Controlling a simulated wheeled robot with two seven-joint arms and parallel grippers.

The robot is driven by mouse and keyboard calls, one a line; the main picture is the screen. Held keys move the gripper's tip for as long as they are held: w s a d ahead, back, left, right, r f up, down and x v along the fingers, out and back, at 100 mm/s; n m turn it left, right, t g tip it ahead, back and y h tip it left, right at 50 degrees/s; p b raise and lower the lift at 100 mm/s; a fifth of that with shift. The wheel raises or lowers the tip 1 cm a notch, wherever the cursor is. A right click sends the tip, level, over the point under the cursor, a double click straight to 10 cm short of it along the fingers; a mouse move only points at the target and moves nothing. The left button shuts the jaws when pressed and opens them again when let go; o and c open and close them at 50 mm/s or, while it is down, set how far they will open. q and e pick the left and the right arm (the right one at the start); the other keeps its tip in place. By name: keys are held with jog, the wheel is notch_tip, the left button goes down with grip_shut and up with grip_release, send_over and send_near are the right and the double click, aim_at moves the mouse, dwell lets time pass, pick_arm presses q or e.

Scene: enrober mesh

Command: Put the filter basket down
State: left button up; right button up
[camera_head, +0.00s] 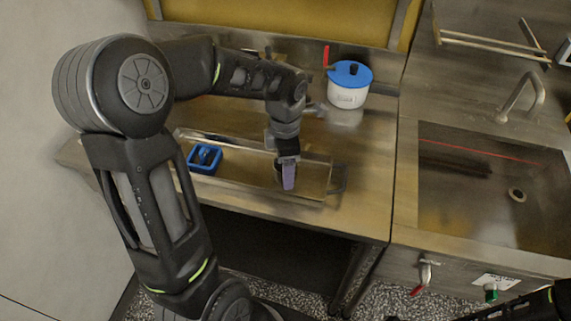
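My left gripper (287,160) points down over the right part of a long shallow metal tray (235,176) on the steel counter. It appears shut on a purple handle-like piece (289,180). A small dark round thing, which I take to be the filter basket (278,174), shows just left of this piece, partly hidden by the gripper. I cannot tell whether it touches the tray floor. My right gripper is out of view; only a dark part of that arm shows at the bottom right corner.
A blue square holder (205,158) sits at the tray's left end. A white pot with a blue lid (349,86) stands at the back of the counter. A sink (490,195) lies to the right. The counter right of the tray (368,190) is clear.

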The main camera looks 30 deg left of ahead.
pick_arm(q)
notch_tip(320, 180, up, 12)
jog(key=shift+r+b, duration=0.15)
jog(key=shift+b, duration=0.15)
dwell(0.3)
dwell(0.5)
